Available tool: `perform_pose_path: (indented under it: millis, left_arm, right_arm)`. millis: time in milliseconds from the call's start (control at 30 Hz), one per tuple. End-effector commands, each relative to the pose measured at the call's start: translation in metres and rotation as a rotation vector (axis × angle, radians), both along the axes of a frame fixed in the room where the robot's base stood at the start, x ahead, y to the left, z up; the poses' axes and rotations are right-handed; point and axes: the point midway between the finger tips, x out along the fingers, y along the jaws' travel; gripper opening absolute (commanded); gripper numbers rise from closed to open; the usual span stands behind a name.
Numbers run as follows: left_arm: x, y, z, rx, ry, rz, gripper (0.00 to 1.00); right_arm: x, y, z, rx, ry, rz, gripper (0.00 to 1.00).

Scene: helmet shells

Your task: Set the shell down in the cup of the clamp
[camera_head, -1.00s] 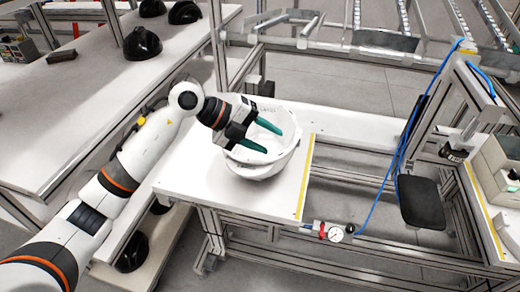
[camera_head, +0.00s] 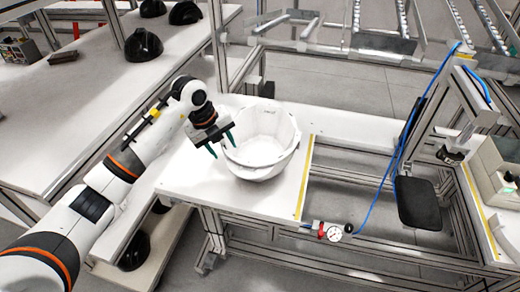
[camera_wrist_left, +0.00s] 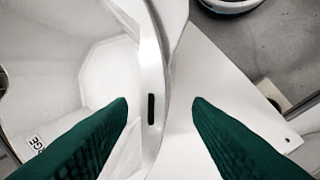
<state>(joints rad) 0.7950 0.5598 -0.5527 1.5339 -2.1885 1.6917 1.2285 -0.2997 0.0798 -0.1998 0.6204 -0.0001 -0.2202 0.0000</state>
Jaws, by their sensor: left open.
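The white helmet shell (camera_head: 262,150) sits open side up on the white table, near its right edge. My left gripper (camera_head: 223,150) is at the shell's left side, open, green fingers pointing down. In the left wrist view the gripper (camera_wrist_left: 160,105) has its fingers apart, with the shell's rim (camera_wrist_left: 151,75) running between them. The shell's inside wall (camera_wrist_left: 100,70) is on the left there. Whether a finger touches the rim I cannot tell. The metal frame at the right carries a black fixture (camera_head: 452,153); no cup of a clamp can be made out for sure.
The white table (camera_head: 180,180) has a yellow strip at its right edge. A gauge (camera_head: 335,233), blue hose (camera_head: 385,185) and black pad (camera_head: 420,203) are to the right. Black shells (camera_head: 142,44) stand on the left bench (camera_head: 60,120). The table left of the shell is clear.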

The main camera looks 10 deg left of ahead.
Motion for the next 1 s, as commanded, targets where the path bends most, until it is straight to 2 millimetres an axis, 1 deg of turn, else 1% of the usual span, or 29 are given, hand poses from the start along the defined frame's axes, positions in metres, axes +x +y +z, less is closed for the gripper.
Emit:
perform_pose_path:
  millis: [33,100,233,333,533,567,600,833,1000]
  left_arm:
    - [-0.001,-0.004,-0.006,-0.002,0.006,-0.002,0.46]
    - [0.001,-0.007,-0.016,-0.002,0.007,-0.001,0.46]
    - [0.005,-0.010,-0.033,0.000,0.003,-0.001,0.46]
    - [0.006,-0.012,-0.040,-0.001,0.002,-0.001,0.46]
    - [0.006,-0.012,-0.041,0.000,0.001,-0.001,0.46]
    - [0.006,-0.012,-0.041,0.000,0.001,-0.001,0.44]
    - [0.006,-0.012,-0.041,0.000,0.001,-0.001,0.37]
    - [0.006,-0.012,-0.040,0.000,0.001,-0.001,0.00]
    - [0.007,-0.012,-0.038,-0.003,-0.004,-0.002,0.00]
  right_arm:
    - [0.000,0.000,0.007,0.000,0.000,0.000,0.36]
    - [0.000,0.000,0.013,0.000,0.000,0.000,0.36]
    - [0.000,0.000,0.015,0.000,0.000,0.000,0.36]
    - [0.000,0.000,0.015,0.000,0.000,0.000,0.36]
    - [0.000,0.000,0.014,0.000,0.000,0.000,0.36]
    - [0.000,0.000,0.014,0.000,0.000,0.000,0.36]
    - [0.000,0.000,0.014,0.000,0.000,0.000,0.36]
    - [0.000,0.000,0.014,0.000,0.000,0.000,0.36]
    - [0.000,0.000,0.015,0.000,0.000,0.000,0.36]
